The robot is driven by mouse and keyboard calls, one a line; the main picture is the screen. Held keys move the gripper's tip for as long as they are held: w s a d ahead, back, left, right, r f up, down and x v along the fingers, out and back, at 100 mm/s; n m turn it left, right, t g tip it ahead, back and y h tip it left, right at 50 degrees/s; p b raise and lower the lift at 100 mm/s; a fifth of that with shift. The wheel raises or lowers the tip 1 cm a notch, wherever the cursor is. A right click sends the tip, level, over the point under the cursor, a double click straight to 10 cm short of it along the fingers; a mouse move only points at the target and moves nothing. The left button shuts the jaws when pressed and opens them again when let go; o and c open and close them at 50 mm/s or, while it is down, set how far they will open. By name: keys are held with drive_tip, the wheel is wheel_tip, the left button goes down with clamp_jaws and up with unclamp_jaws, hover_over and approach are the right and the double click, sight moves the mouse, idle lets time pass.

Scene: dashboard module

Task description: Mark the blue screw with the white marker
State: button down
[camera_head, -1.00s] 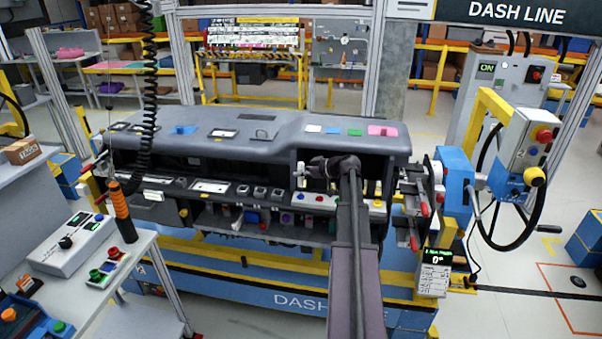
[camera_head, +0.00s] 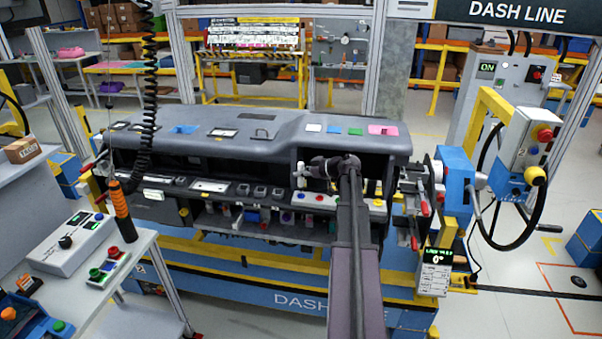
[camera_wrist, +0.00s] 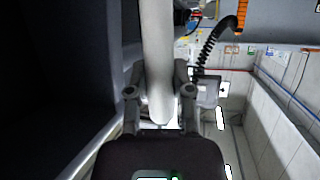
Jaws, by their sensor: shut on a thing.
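My gripper (camera_wrist: 158,104) is shut on a long, smooth, pale white rod, the white marker (camera_wrist: 157,55), which runs between its two fingers in the wrist view. In the head view my gripper (camera_head: 318,171) is at the right open bay of the dark dashboard module (camera_head: 230,138), under its top edge. Its fingers and the marker are too small there to tell apart well. Small coloured pieces sit along the module's front and lower ledge. I cannot tell which one is the blue screw, or whether the marker touches anything.
A black coiled cable (camera_head: 148,90) with an orange-handled tool (camera_head: 121,210) hangs at the left. A side table with a control box (camera_head: 72,243) stands front left. A blue and grey unit with a black handwheel (camera_head: 510,200) stands right of the module.

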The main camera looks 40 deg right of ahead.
sight(301, 162)
drive_tip(key=shift+f, duration=0.2)
idle(0.5)
drive_tip(key=shift+r, duration=0.15)
drive_tip(key=shift+r+p, duration=2.4)
